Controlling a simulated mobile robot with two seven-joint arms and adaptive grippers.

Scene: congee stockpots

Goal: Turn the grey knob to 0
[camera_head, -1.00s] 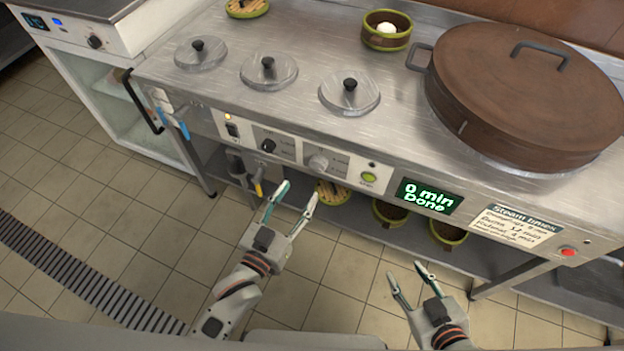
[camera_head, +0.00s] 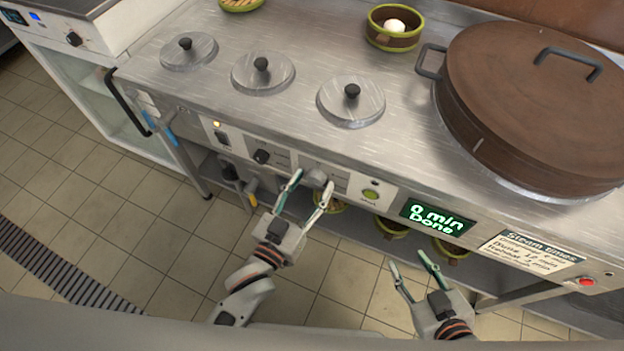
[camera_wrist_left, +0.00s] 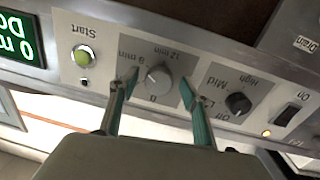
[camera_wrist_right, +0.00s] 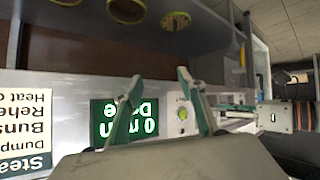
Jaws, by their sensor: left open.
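The grey knob (camera_head: 316,178) is on the stove's front panel. My right gripper (camera_head: 408,260) is open and empty, in front of the panel below the display. The green display (camera_head: 437,217) reads "0 min Done".
A black knob (camera_head: 262,156) and a switch (camera_head: 221,138) sit left of the grey knob. A green start button (camera_head: 370,194) is close on its right. A red button (camera_head: 586,281) is at the far right. A shelf with baskets lies below the panel.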

